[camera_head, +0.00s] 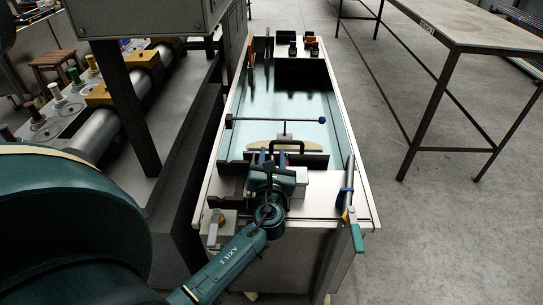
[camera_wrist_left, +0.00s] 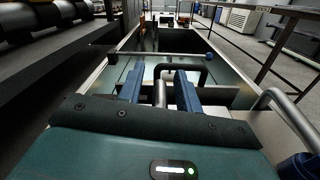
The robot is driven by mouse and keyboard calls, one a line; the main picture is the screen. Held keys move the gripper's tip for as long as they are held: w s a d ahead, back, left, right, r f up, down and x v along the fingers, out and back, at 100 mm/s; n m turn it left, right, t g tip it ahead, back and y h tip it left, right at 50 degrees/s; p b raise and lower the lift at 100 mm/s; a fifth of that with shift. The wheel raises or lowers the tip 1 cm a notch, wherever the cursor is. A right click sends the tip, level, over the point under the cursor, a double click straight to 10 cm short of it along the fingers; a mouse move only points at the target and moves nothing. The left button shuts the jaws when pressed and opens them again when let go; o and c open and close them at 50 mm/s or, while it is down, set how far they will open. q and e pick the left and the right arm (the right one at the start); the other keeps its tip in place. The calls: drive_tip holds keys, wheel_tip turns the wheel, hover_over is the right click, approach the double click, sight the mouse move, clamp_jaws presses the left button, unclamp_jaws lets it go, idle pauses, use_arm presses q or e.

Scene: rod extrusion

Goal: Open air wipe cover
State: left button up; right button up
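The air wipe cover seems to be the dark-edged part with a pale curved panel (camera_head: 265,149) at the near end of the long water trough. A black bent handle (camera_head: 286,144) stands on it, and the handle also shows in the left wrist view (camera_wrist_left: 190,67). My left gripper (camera_head: 272,155) is at the handle, with its two blue fingers (camera_wrist_left: 160,88) apart. One leg of the handle shows between the fingers, with gaps on both sides. Whether the fingers touch the handle is hard to tell. My right gripper is in neither view.
A thin bar with a blue knob (camera_head: 322,120) crosses the trough (camera_head: 341,140) just beyond. Machinery (camera_head: 110,110) lines the left. A table (camera_head: 480,30) stands right, across open floor.

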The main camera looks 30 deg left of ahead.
use_arm(q)
clamp_jaws()
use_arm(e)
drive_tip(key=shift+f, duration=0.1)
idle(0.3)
use_arm(q)
drive_tip(key=shift+r, duration=0.1)
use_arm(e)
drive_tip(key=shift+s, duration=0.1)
